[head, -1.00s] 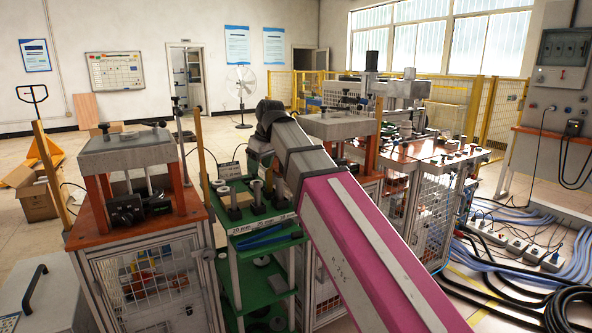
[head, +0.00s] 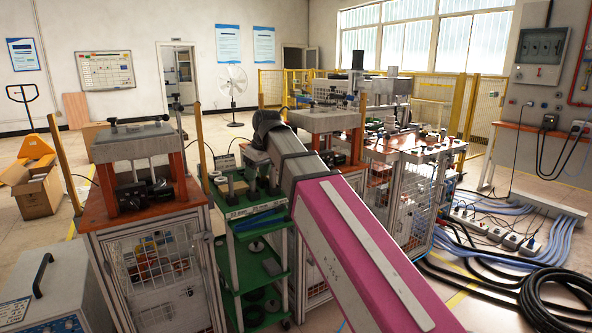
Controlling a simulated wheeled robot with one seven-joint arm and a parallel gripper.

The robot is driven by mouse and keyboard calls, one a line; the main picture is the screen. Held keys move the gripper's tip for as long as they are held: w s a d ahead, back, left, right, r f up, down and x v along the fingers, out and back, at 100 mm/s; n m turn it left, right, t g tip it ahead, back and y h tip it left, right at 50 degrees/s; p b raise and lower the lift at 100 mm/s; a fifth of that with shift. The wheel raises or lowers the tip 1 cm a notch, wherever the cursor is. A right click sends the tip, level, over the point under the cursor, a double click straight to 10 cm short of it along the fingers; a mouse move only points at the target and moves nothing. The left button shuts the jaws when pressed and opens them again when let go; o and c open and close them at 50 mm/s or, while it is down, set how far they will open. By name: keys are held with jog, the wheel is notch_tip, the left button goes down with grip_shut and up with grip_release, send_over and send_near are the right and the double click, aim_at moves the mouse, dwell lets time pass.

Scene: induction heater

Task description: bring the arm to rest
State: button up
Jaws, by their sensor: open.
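My arm (head: 345,225) reaches up and leftward from the bottom right of the head view, with a magenta link, a grey link and a dark elbow joint (head: 268,124).
A green shelf cart (head: 255,222) with small parts stands just left of the arm. A caged workstation with an orange top (head: 105,215) is at left, a grey box (head: 55,290) at lower left. Cables (head: 500,295) lie on the right floor. Yellow fencing (head: 435,100) stands behind.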

jog(key=s+d+f+m+g+h, duration=0.15)
jog(key=d+f+m, duration=0.25)
jog(key=d+f, duration=0.95)
jog(key=s+d+f+m+t+h, duration=0.15)
jog(key=d+f+m, duration=0.25)
jog(key=d+f, duration=0.95)
jog(key=s+d+f+m+g, duration=0.1)
jog(key=s+d+f, duration=0.3)
jog(key=f, duration=0.9)
jog(key=s+m, duration=0.1)
jog(key=s, duration=0.2)
jog(key=shift+s+d+f+m+g, duration=0.2)
jog(key=shift+m+g, duration=0.1)
jog(key=shift+g, duration=0.1)
